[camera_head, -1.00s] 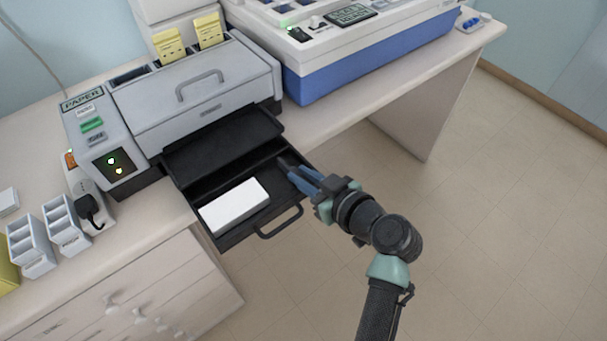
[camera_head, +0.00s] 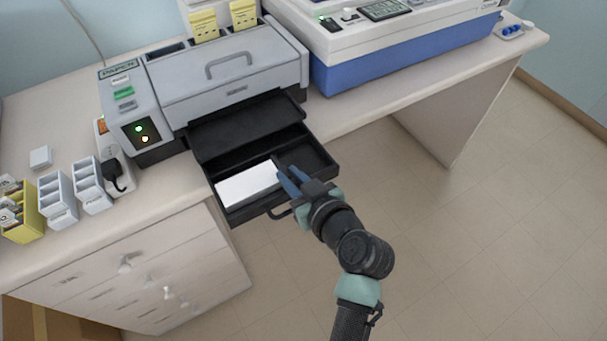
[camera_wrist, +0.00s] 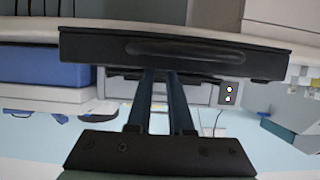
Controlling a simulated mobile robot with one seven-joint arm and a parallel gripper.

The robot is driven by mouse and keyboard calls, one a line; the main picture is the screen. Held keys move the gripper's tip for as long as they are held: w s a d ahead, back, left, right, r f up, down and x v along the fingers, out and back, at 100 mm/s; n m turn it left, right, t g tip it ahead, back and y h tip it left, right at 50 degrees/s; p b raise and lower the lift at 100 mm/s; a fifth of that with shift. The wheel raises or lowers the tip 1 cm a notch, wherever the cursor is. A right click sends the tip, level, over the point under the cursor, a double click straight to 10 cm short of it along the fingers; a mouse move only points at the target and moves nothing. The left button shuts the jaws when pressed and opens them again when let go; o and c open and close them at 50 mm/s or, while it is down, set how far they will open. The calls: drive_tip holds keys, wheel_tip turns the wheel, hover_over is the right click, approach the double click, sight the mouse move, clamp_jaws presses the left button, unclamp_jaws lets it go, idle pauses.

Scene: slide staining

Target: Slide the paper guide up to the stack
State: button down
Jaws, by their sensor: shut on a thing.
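The white paper stack (camera_head: 247,184) lies in the left part of the pulled-out black tray (camera_head: 318,160) of the grey printer-like machine. My gripper (camera_head: 283,170) reaches into the tray with its blue fingers at the right end of the stack. It is shut on the small dark paper guide (camera_head: 276,160), which is mostly hidden by the fingers. The guide looks beside the stack's right end, touching or nearly so; I cannot tell which. In the wrist view, the fingers (camera_wrist: 159,74) reach past the tray's front wall (camera_wrist: 225,58), which hides their tips and the guide.
The tray handle (camera_head: 280,213) sticks out in front, close to my gripper. The grey machine (camera_head: 228,72) stands behind. A blue and white device (camera_head: 400,55) is at the right. White racks (camera_head: 90,185) and a yellow rack (camera_head: 22,222) stand at the left. Floor right of the tray is clear.

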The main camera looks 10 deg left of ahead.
drive_tip(key=shift+w+a, duration=0.1)
drive_tip(key=c, duration=0.8)
unclamp_jaws()
drive_tip(key=b+v, duration=0.1)
drive_tip(key=v, duration=1.2)
